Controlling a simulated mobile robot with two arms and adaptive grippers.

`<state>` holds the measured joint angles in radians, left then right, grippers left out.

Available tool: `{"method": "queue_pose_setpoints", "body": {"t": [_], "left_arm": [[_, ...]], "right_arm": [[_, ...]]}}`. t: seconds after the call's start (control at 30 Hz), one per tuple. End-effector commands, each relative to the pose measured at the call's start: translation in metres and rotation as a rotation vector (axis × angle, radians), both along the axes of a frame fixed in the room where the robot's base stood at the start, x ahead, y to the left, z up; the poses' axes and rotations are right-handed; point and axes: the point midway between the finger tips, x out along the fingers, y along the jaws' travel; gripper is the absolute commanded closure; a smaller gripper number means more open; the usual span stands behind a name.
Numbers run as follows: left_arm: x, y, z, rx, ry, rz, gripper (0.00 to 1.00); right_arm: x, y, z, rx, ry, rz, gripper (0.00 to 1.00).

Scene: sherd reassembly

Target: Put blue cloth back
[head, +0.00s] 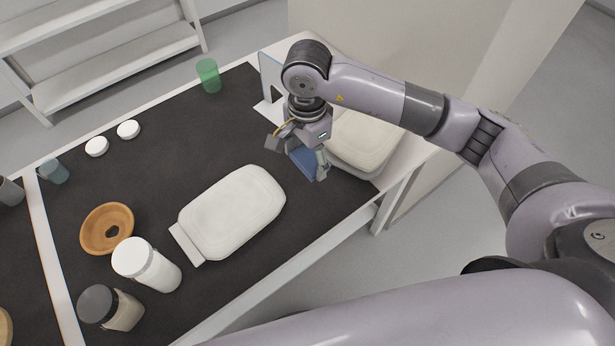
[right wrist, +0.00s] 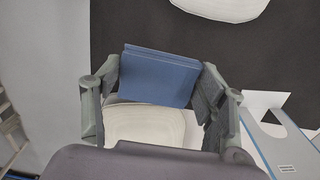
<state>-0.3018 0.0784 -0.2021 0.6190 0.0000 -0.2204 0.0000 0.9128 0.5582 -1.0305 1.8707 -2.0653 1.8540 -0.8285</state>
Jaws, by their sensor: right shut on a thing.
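The blue cloth (head: 304,163) is a small folded pad at the right end of the dark work surface. My right gripper (head: 298,157) is shut on it from above, with a finger at either side. The right wrist view shows the cloth (right wrist: 158,76) between both fingers of the right gripper (right wrist: 157,86). A pale cushion-like block (head: 365,142) lies just right of the cloth, partly hidden by my right arm. I cannot tell whether the cloth touches anything below it. My left gripper is not in view.
A white cushion-like block (head: 233,212) lies mid-surface. A brown ring (head: 93,235), a white-lidded jar (head: 148,265) and a dark-lidded jar (head: 112,308) stand to the left. A green cup (head: 208,75) and white lids (head: 128,129) are at the back. The back middle is clear.

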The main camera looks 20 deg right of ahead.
Motion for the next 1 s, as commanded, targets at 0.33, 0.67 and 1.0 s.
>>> {"method": "queue_pose_setpoints", "body": {"t": [0.33,0.67,1.0], "left_arm": [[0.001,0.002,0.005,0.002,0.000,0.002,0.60],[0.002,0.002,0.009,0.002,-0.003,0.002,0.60],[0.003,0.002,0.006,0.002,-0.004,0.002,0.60]], "right_arm": [[0.000,0.001,-0.052,0.002,0.000,0.002,0.56],[-0.001,0.000,-0.092,0.000,0.002,0.000,0.56],[0.000,0.000,-0.097,0.001,-0.002,0.002,0.56]]}}
